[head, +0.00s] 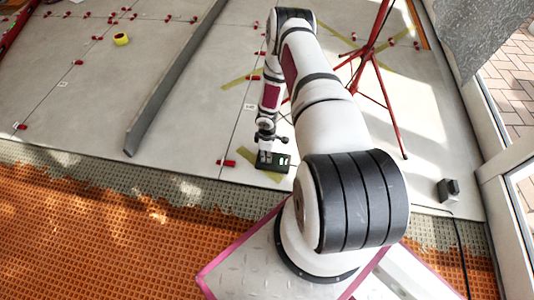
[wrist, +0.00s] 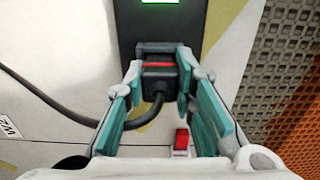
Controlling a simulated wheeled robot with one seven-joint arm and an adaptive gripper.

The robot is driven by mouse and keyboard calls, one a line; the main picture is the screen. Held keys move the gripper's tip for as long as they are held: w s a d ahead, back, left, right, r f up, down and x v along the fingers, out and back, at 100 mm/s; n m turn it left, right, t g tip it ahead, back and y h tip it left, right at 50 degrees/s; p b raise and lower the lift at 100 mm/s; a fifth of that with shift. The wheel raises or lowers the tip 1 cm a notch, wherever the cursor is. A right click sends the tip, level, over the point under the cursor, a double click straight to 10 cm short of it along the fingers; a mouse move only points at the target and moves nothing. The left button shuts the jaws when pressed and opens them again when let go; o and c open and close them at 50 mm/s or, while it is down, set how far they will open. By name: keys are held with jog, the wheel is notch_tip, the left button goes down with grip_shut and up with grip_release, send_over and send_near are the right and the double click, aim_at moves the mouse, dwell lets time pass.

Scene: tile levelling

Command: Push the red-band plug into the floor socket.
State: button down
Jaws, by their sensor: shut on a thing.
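The black plug with its red band (wrist: 158,65) is between the teal fingers of my gripper (wrist: 160,76) in the wrist view. My gripper is shut on it. The plug's front meets the near edge of the dark floor socket (wrist: 160,32); how deep it sits cannot be told. The red band is visible. A bright green light shows on the socket's top. A black cable (wrist: 62,108) loops from the plug to the left. In the head view, my gripper (head: 266,160) is low at the floor beside the dark socket box (head: 284,163); the plug cannot be made out there.
A red clip (wrist: 181,139) is on the tile joint near my gripper. A red tripod (head: 367,55) stands behind to the right, and a long grey bar (head: 175,80) lies left. Orange matting (head: 90,225) lies in front. Bare tile lies left of the socket.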

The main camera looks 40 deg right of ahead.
jog(key=c, duration=1.3)
grip_release()
jog(key=shift+r, duration=0.1)
notch_tip(320, 180, up, 12)
jog(key=shift+f, duration=0.1)
